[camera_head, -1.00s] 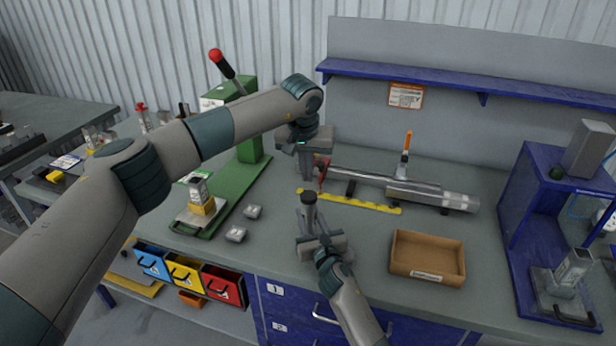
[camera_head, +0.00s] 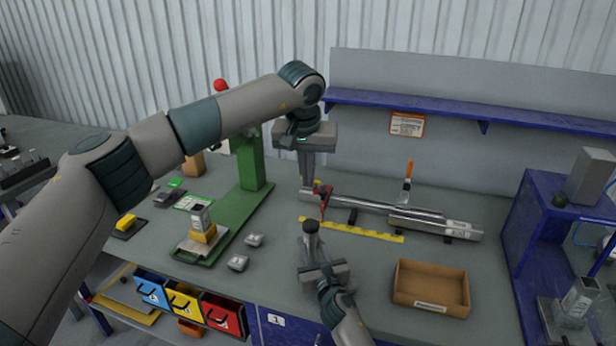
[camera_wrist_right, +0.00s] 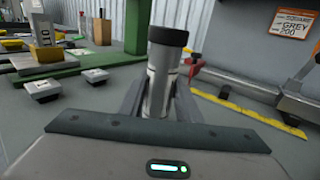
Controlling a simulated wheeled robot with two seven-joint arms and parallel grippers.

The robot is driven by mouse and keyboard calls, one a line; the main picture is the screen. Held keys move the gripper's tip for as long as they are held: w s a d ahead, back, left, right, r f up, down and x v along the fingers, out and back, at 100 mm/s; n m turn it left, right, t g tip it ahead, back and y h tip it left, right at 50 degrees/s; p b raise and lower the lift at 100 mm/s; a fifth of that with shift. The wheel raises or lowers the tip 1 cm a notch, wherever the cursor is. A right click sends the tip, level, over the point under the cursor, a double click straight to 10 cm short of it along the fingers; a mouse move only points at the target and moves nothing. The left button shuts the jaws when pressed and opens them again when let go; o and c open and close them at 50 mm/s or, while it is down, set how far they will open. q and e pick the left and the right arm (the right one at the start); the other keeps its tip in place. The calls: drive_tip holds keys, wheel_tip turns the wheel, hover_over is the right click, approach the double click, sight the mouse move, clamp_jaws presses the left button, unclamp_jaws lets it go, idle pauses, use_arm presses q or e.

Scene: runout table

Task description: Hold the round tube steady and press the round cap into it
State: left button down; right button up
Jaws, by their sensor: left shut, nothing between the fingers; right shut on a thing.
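My right gripper (camera_head: 322,258) is shut on the round tube (camera_head: 311,249), a grey, upright cylinder standing out above the fingers. In the right wrist view the tube (camera_wrist_right: 158,88) has a dark, round top piece (camera_wrist_right: 167,35) at its upper end, with a dark band below it. This looks like the round cap, but I cannot tell how deep it sits. My left gripper (camera_head: 307,176) points down, shut and empty, beyond and above the tube and apart from it. In the head view it overlaps the left end of the long bars behind.
Two small grey blocks (camera_head: 254,240) (camera_head: 237,263) lie left of the tube. A green press (camera_head: 252,165) stands further left. Long metal bars (camera_head: 390,208) with a red clamp (camera_head: 325,198) and a yellow strip (camera_head: 350,230) lie behind. A cardboard box (camera_head: 431,306) is at right.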

drive_tip(key=o, duration=1.2)
drive_tip(key=v, duration=1.2)
drive_tip(key=shift+r, duration=0.1)
